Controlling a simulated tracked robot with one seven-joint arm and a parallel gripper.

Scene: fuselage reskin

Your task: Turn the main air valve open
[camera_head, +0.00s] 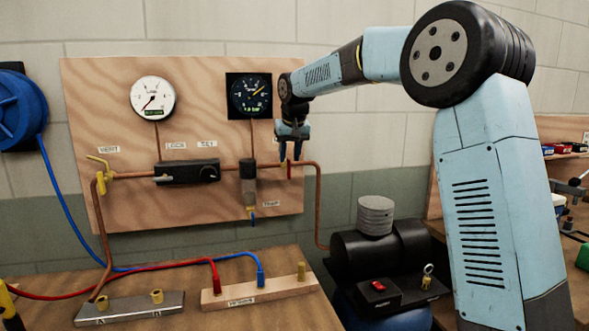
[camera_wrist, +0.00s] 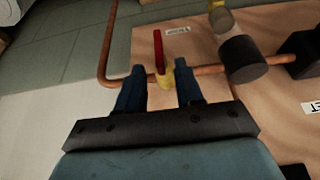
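The main air valve appears to be the brass valve with a red lever on the copper pipe at the board's right side; its lever (camera_head: 289,172) points down, across the pipe. In the wrist view the red lever (camera_wrist: 158,46) stands out from the yellow brass body (camera_wrist: 166,78), square to the pipe. My gripper (camera_head: 290,157) is just in front of this valve, pointing at the board. In the wrist view my gripper (camera_wrist: 160,70) is open, its two dark fingers apart on either side of the valve body. Clear gaps show; contact cannot be told.
The wooden board (camera_head: 120,80) carries a white gauge (camera_head: 153,97), a dark gauge (camera_head: 249,95), a black lock unit (camera_head: 187,172), a filter (camera_head: 249,185) and a yellow vent lever (camera_head: 98,160). A black compressor (camera_head: 380,255) stands below right. Hoses cross the bench (camera_head: 200,318).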

